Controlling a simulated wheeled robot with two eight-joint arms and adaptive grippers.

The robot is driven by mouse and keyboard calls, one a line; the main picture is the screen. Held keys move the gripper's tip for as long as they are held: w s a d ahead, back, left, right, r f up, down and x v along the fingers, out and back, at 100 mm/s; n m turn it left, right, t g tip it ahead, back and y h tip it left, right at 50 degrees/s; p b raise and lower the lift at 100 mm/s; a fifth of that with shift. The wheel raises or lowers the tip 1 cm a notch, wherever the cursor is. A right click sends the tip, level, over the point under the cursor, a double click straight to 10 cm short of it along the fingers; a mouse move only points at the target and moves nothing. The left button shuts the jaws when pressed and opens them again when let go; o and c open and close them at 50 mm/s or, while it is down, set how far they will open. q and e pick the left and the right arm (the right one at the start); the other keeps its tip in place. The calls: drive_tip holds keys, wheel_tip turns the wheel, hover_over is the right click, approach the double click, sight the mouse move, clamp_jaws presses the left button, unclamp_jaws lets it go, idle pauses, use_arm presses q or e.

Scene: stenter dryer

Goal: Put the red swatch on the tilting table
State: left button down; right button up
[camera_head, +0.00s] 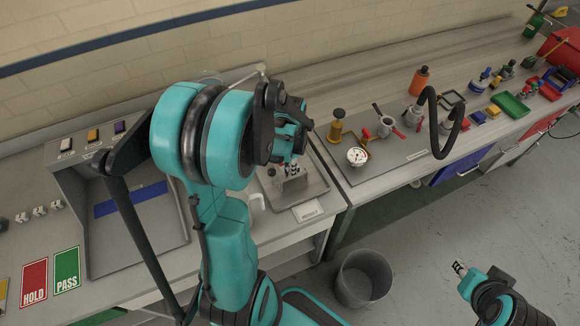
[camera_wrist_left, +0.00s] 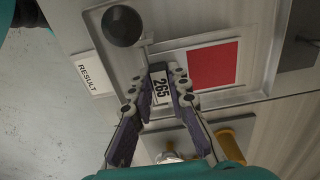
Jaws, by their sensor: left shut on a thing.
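The red swatch (camera_wrist_left: 212,66) is a red square on a pale card, over a grey recessed plate (camera_wrist_left: 262,30) in the left wrist view. A small dark block marked 265 (camera_wrist_left: 160,87) sits at the card's edge. My left gripper (camera_wrist_left: 165,85) is shut on this block; it also shows in the head view (camera_head: 291,168), over the grey plate (camera_head: 316,188). The swatch's red face is hidden by my arm in the head view. Whether the card touches the plate is unclear. My right gripper (camera_head: 460,268) is low at right over the floor, apart from the swatch; its jaw opening is unclear.
A gauge (camera_head: 357,156) and a brass-coloured piece (camera_head: 338,124) stand to the right. A large grey tray (camera_head: 130,245) is at left. A bin (camera_head: 363,278) stands on the floor.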

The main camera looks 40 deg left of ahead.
use_arm(q)
drive_tip(key=c, duration=1.4)
unclamp_jaws()
drive_tip(key=shift+o, duration=0.2)
drive_tip(key=shift+r, duration=0.15)
wheel_tip(320, 180, up, 12)
